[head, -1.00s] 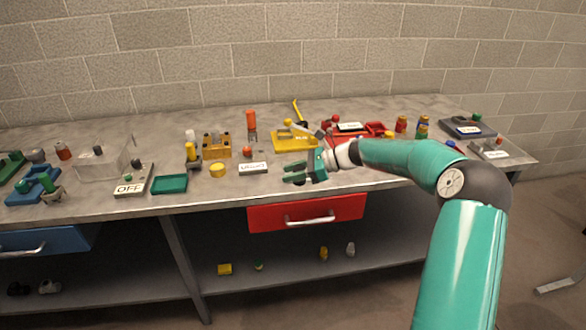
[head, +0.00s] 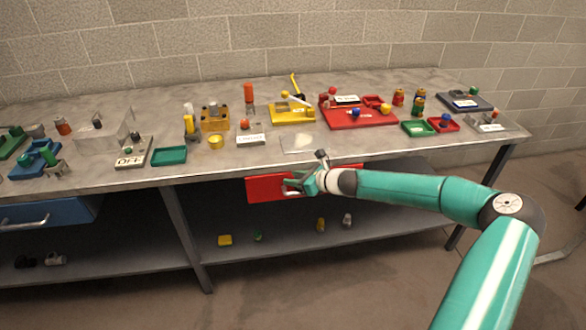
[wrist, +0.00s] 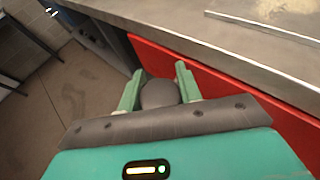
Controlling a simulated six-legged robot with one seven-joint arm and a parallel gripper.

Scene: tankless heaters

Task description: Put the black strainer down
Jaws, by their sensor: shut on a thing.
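My gripper (head: 290,183) is low in front of the red drawer, below the bench top's front edge. In the wrist view its two green fingers (wrist: 157,75) are closed around a dark, rounded thing, which looks like the black strainer (wrist: 160,93). Only its smooth top shows between the fingers, and I cannot make it out in the head view. The red drawer front (head: 265,188) is just beside the fingers in the wrist view (wrist: 225,85); whether they touch cannot be told.
The grey bench top (head: 225,165) has a free strip along its front. A flat pale plate (head: 303,143) lies near that edge. A green tray (head: 168,156), yellow board (head: 292,115) and red board (head: 350,120) stand around. The lower shelf (head: 285,249) holds several small things.

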